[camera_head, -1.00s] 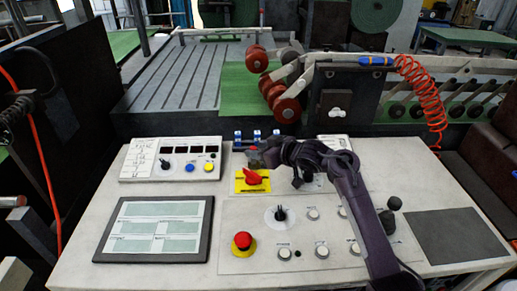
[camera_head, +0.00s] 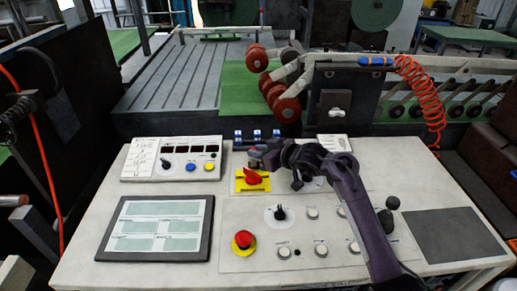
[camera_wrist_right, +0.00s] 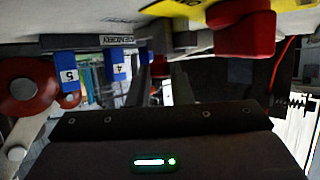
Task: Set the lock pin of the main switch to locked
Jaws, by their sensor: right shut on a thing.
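The main switch is a red knob (camera_head: 252,177) on a yellow plate (camera_head: 240,186) on the console. In the right wrist view, the red knob (camera_wrist_right: 245,35) hangs large at upper right, with the yellow plate (camera_wrist_right: 235,11) at the top edge. My right gripper (camera_head: 257,156) is just behind the knob, seen from above. In the wrist view its fingers (camera_wrist_right: 162,75) are close together around a small red piece (camera_wrist_right: 160,67), which looks like the lock pin. The gripper hides most of the pin in the head view. My left gripper is not in view.
A red emergency button (camera_head: 243,240), a black rotary knob (camera_head: 280,213) and several white buttons are nearer the front. Blue tagged parts (camera_head: 257,135) stand along the console's back edge. A framed panel (camera_head: 155,228) lies at left. A dark pad (camera_head: 455,236) lies at right.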

